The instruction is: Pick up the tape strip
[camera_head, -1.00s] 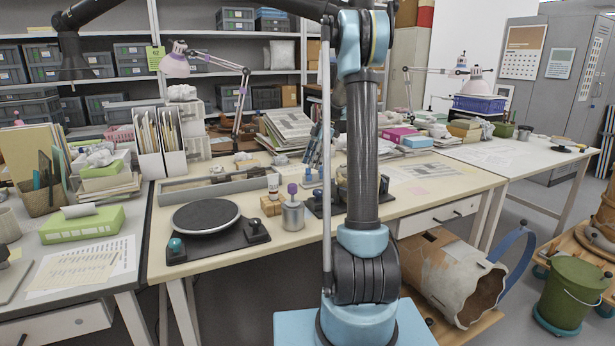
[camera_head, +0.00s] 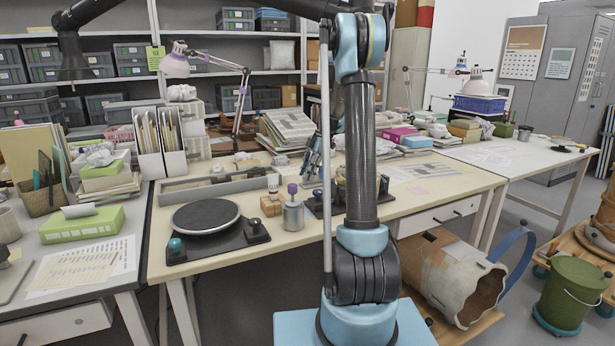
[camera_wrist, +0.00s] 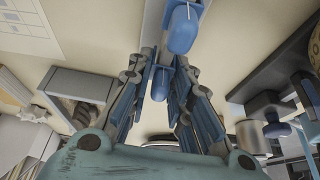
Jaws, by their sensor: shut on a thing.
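My gripper (camera_wrist: 172,84) reaches out in the wrist view, its grey-and-blue fingers close together at the tips.
A black turntable (camera_head: 205,216) stands at the left front of the worktable. A grey canister (camera_head: 293,215) with a purple knob and a small wooden block (camera_head: 271,206) stand nearby. A long grey tray (camera_head: 220,187) lies behind. Papers lie to the right.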

